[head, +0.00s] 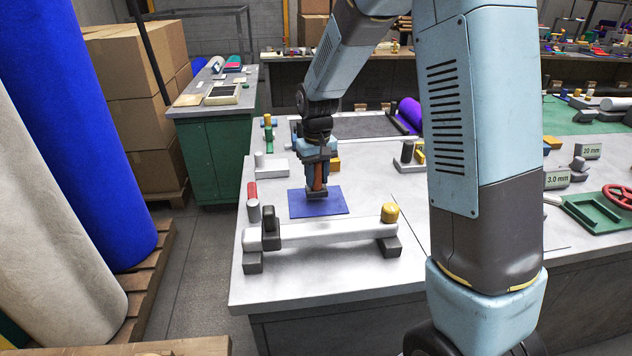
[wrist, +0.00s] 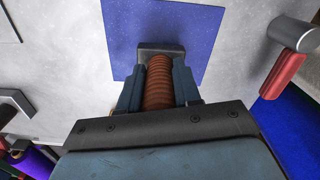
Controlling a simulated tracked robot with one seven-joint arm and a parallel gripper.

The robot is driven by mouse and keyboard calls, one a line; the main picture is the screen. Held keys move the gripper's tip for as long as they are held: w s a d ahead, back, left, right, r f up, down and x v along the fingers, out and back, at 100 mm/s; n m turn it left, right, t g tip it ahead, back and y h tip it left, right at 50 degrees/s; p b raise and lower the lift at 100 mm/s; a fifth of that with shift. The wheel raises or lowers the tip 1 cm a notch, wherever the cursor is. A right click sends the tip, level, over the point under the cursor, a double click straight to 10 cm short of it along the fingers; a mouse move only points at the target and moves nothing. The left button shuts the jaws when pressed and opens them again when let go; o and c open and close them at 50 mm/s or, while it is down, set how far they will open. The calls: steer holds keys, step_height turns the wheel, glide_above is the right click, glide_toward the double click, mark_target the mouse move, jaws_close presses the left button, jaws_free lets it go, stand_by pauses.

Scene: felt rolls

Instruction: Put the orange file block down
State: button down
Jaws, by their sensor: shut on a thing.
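The orange file block (head: 318,177) has a ribbed brown-orange grip and a dark base. It stands upright in my gripper (head: 317,182), over the blue square (head: 333,205) on the grey table. In the wrist view the ribbed grip of the orange file block (wrist: 159,84) sits between the two blue-grey fingers of my gripper (wrist: 159,92), which are shut on it. Its dark base lies over the blue square (wrist: 205,40) near one edge. The base is very close to the square; I cannot tell whether it touches.
A white roll (head: 330,231) on dark supports lies in front of the blue square. Bare table (head: 385,190) lies right of the square.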

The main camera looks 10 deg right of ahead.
steer(key=shift+f, duration=0.95)
steer(key=c, duration=0.8)
jaws_free()
step_height(320, 180, up, 12)
steer(key=shift+s+r, duration=0.1)
steer(key=shift+r, duration=0.05)
